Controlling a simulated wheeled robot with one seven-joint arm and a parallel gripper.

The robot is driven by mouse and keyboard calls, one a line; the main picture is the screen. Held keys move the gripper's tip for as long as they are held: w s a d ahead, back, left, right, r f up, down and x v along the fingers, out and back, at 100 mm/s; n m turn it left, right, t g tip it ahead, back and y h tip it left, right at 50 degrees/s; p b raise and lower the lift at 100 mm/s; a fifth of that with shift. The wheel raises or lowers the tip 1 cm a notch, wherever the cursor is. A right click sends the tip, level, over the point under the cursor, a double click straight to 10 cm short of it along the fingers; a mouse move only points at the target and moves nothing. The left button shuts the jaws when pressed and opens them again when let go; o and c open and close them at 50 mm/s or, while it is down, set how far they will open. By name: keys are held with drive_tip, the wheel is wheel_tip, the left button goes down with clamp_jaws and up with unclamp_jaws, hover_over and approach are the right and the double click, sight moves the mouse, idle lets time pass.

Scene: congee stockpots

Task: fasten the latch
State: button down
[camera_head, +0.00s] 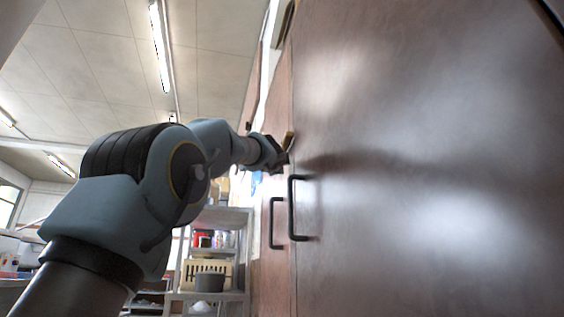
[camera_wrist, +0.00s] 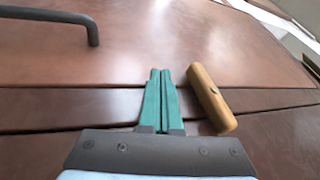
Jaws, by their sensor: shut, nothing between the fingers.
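The latch is a short wooden bar (camera_wrist: 212,98), seen in the wrist view just right of my fingers. It lies at a slant across the seam lines between the brown door panels. In the head view a small light-brown piece, apparently the same bar (camera_head: 288,137), shows at the door edge above the handles. My gripper (camera_wrist: 160,72) is shut and empty, its green fingers together beside the bar with a small gap at the tips. In the head view my gripper (camera_head: 284,158) is at the door edge, its fingers hard to make out.
The large brown door (camera_head: 430,160) fills the right of the head view. Two dark handles, a nearer one (camera_head: 292,210) and a farther one (camera_head: 271,223), stick out below my gripper. A metal shelf (camera_head: 215,296) with pots and a crate stands behind at lower left.

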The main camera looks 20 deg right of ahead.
drive_tip(key=b+v, duration=0.4)
drive_tip(key=v, duration=0.6)
drive_tip(key=shift+f+b, duration=0.15)
drive_tip(key=shift+b, duration=0.2)
drive_tip(key=shift+w, duration=0.15)
